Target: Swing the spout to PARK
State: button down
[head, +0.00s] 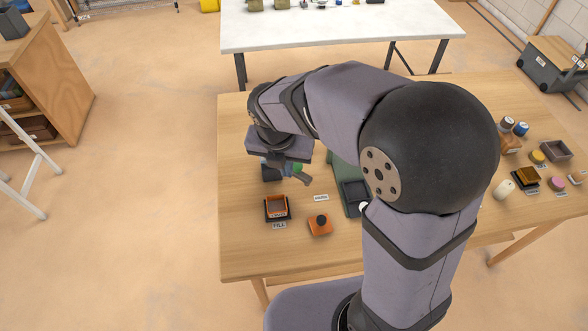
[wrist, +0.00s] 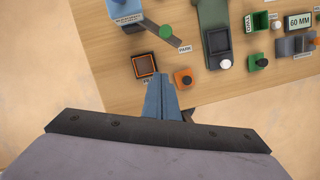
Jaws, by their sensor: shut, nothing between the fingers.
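The spout is a dark grey bar that runs out from a blue dispenser block (wrist: 124,9) and carries a green knob (wrist: 166,31). Its free end (wrist: 178,41) lies close beside the PARK label (wrist: 185,48). In the head view the spout (head: 305,180) also ends just short of the PARK label (head: 321,198). An orange-rimmed square cup (wrist: 144,65) stands at the FILL label (head: 279,225), apart from the spout's end. My gripper (wrist: 158,80) is shut and empty, apart from the knob. In the head view my wrist hides most of the dispenser.
An orange block with a black knob (head: 320,224) stands right of the cup. A green stand with a dark tray (head: 354,196) is further right, partly behind my arm. Several small items crowd the table's right end. The table's front left is bare.

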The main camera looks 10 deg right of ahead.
jog(key=shift+w+m, duration=0.1)
jog(key=shift+m, duration=0.5)
jog(key=w+d+f+p, duration=0.2)
jog(key=w+f, duration=0.3)
jog(key=f, duration=0.4)
jog(key=shift+w+d+f, duration=0.35)
jog(key=shift+d, duration=0.05)
jog(key=shift+p, duration=0.3)
